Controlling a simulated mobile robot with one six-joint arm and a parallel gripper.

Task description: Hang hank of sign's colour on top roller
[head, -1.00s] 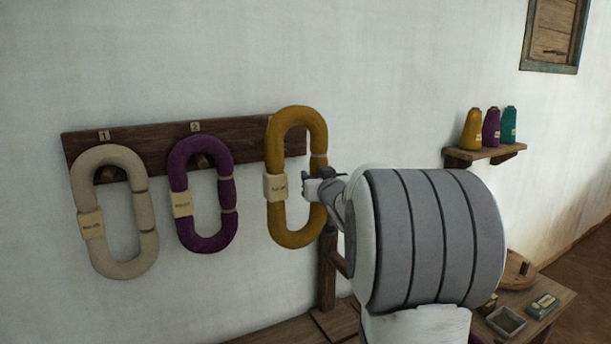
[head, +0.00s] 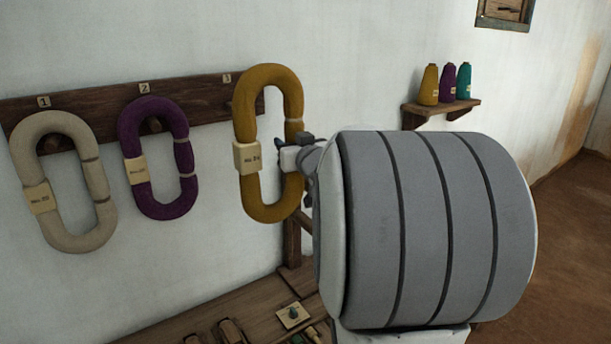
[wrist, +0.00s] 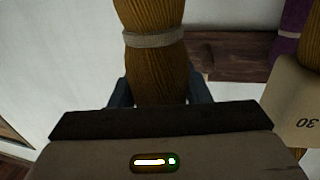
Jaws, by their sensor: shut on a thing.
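The mustard-yellow hank (head: 263,209) is an upright oval loop with a paper tag, in front of the right end of the peg board in the head view. My gripper (head: 291,158) is shut on its right side. In the wrist view the yellow strand (wrist: 155,75) with a pale tie runs between my jaws (wrist: 153,92). A cream hank (head: 28,160) and a purple hank (head: 130,125) hang on pegs 1 and 2, to the left. The sign and the top roller are not in view.
The wooden peg board (head: 85,106) is fixed to the white wall. A small shelf (head: 440,109) to the right holds yellow, purple and teal cones. A wooden bench (head: 255,305) with small items lies below. Brown floor (head: 570,230) is open at right.

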